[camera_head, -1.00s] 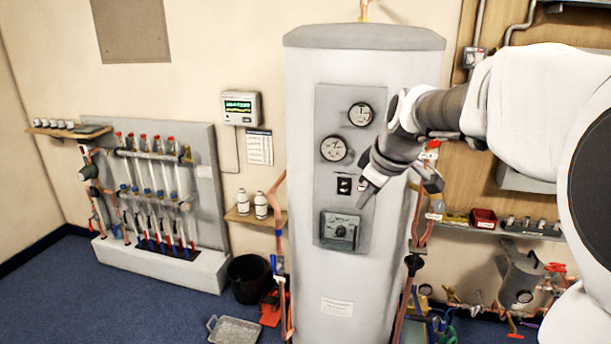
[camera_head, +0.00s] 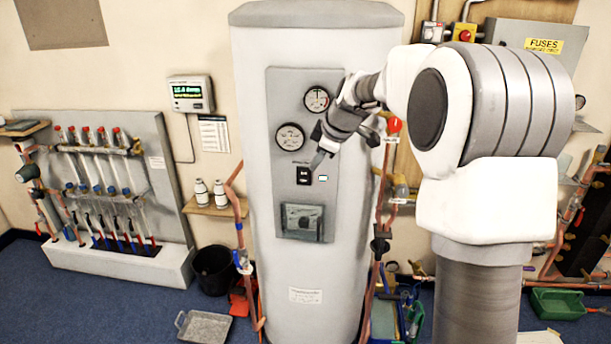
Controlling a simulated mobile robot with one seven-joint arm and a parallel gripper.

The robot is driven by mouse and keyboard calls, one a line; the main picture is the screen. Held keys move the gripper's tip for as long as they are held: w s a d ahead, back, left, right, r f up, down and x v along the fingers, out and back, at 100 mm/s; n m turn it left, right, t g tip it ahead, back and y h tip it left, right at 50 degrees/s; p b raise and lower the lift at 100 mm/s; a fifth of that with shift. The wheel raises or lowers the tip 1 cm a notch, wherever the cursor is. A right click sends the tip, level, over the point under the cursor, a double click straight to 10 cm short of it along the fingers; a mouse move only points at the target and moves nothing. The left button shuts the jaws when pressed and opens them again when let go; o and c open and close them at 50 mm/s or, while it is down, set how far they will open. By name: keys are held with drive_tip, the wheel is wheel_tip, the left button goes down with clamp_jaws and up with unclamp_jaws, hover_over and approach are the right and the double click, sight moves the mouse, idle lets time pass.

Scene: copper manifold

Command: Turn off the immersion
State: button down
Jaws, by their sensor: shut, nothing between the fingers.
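A tall grey cylinder (camera_head: 262,230) stands in the middle with a grey control panel (camera_head: 279,88) on its front. A small black switch (camera_head: 303,175) is on the panel below the lower gauge, and a small pale square (camera_head: 323,179) is just right of it. I take the switch to be the immersion switch; its label and position are too small to read. My gripper (camera_head: 318,160) is shut and empty. Its tip appears just above and right of the switch. I cannot tell whether it touches the panel.
Two round gauges (camera_head: 290,137) sit above the switch and a grey box with a dial (camera_head: 302,222) below it. Copper pipes (camera_head: 381,185) run down the cylinder's right side. A wall display (camera_head: 190,94) and a fuse box (camera_head: 541,45) are on the wall.

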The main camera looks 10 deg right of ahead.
sight(306, 176)
drive_tip(key=p+x, duration=0.1)
drive_tip(key=x, duration=0.2)
drive_tip(key=w+x, duration=0.1)
drive_tip(key=x, duration=0.3)
drive_tip(key=p+x, duration=0.1)
drive_tip(key=x, duration=0.3)
drive_tip(key=shift+w+d+r+p, duration=0.2)
drive_tip(key=shift+d+r+p, duration=0.05)
drive_tip(key=shift+d+p, duration=0.15)
drive_tip(key=shift+w+d+f, duration=0.1)
drive_tip(key=shift+w+d, duration=0.05)
drive_tip(key=shift+w, duration=0.3)
drive_tip(key=shift+w+d+f, duration=0.15)
drive_tip(key=shift+w, duration=0.25)
drive_tip(key=shift+f, duration=0.1)
